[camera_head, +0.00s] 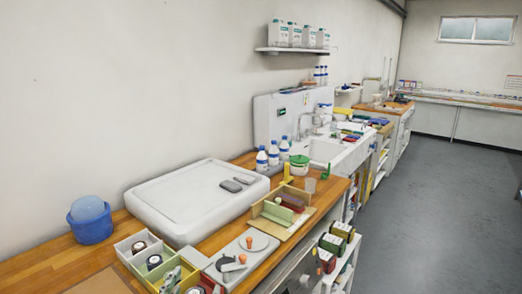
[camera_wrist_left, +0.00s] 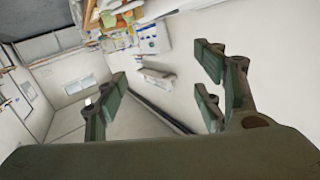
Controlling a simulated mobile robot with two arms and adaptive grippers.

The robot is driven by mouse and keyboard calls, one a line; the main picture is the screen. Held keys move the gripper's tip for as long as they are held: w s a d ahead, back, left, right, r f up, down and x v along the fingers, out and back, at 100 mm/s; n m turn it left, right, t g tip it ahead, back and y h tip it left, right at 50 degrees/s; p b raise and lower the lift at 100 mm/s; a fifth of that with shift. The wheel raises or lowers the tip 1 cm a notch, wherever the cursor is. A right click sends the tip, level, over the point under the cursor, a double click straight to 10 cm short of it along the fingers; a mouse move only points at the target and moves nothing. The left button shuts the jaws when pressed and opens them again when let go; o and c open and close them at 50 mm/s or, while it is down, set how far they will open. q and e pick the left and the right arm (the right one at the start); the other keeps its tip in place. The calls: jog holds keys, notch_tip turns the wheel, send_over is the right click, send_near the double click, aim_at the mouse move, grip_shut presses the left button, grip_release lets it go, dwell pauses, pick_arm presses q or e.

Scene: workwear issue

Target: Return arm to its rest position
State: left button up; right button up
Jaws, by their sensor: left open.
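My left gripper (camera_wrist_left: 162,82) shows in the left wrist view. Its green-padded fingers stand wide apart, with nothing between them. Behind the gap are the pale wall and, farther off, a rotated view of the room. No object touches the fingers. In the head view I cannot make out the left gripper clearly among the items at the bottom edge. My right gripper is in neither view.
A wooden counter (camera_head: 84,265) runs along the wall, with a white tray-like slab (camera_head: 190,200), a blue tub (camera_head: 90,228), a compartment box (camera_head: 128,250) and bottles (camera_head: 262,160). A wall shelf (camera_head: 290,50) holds white canisters. The grey floor (camera_head: 440,200) at right is clear.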

pick_arm(q)
jog(key=s+a+f+n+g+y, duration=0.1)
jog(key=s+a+f+g, duration=0.25)
jog(key=s+f, duration=0.3)
jog(key=s+a+f+g+y, duration=0.1)
jog(key=s+a+f+g, duration=0.1)
jog(key=s+f+g, duration=0.8)
jog(key=s+f, duration=0.4)
jog(key=s, duration=0.6)
notch_tip(320, 180, down, 25)
jog(key=b, duration=0.1)
jog(key=s+a+f+g+b, duration=0.1)
jog(key=s+a+f+g, duration=0.1)
jog(key=s+f, duration=1.5)
notch_tip(320, 180, down, 3)
jog(key=shift+s+a+r+m+h+b, duration=0.1)
jog(key=shift+s+a+m+h+b, duration=0.25)
jog(key=shift+a, duration=0.25)
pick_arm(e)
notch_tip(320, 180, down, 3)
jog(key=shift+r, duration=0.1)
pick_arm(q)
jog(key=shift+w, duration=0.1)
